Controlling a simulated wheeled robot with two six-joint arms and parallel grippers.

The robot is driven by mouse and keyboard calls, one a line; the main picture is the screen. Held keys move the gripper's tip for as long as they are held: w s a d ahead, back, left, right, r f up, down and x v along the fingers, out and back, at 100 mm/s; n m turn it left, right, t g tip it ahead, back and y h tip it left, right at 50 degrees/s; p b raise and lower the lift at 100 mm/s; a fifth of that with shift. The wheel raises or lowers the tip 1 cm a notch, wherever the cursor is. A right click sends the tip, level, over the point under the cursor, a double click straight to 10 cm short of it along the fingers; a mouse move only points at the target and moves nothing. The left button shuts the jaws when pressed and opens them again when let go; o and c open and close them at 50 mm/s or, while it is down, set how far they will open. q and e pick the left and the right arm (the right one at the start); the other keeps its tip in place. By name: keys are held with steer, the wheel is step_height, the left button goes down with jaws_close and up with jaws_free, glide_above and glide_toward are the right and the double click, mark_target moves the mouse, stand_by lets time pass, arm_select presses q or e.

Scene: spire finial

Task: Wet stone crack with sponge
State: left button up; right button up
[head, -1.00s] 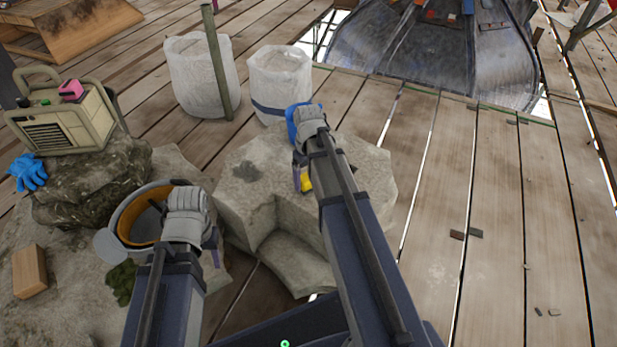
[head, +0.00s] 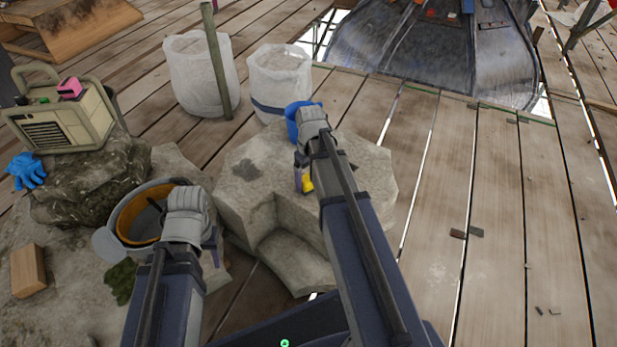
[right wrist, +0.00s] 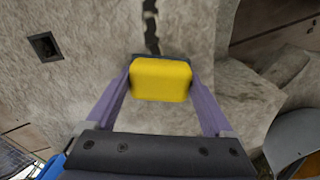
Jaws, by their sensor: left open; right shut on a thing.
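The yellow sponge (right wrist: 160,80) is between the purple fingers of my right gripper (right wrist: 160,92), which is shut on it. In the head view, the sponge (head: 308,184) shows at the fingers of my right gripper (head: 303,177), over the pale stone block (head: 250,205). A dark, jagged crack (right wrist: 151,25) runs down the stone in the right wrist view; its upper part shows just beyond the sponge, which hides any continuation beneath it. I cannot tell whether the sponge touches the stone. My left gripper (head: 213,250) is open beside the grey tub; its fingers are mostly hidden.
A blue bucket (head: 293,125) is behind my right wrist. A radio (head: 60,120), a blue glove (head: 26,171) and white sacks (head: 280,80) stand around. Planks at right are mostly clear.

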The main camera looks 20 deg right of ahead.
steer(key=shift+s+d, duration=0.3)
steer(key=shift+s, duration=0.3)
steer(key=shift+s+d, duration=0.25)
steer(key=shift+s, duration=0.35)
steer(key=shift+s, duration=0.1)
steer(key=shift+s+d, duration=0.4)
steer(key=shift+s, duration=0.2)
steer(key=shift+s+d, duration=0.35)
steer(key=shift+s, duration=0.25)
steer(key=shift+s+d, duration=0.3)
steer(key=shift+s, duration=0.35)
steer(key=shift+s+d, duration=0.3)
steer(key=shift+s, duration=0.35)
steer(key=shift+s, duration=0.15)
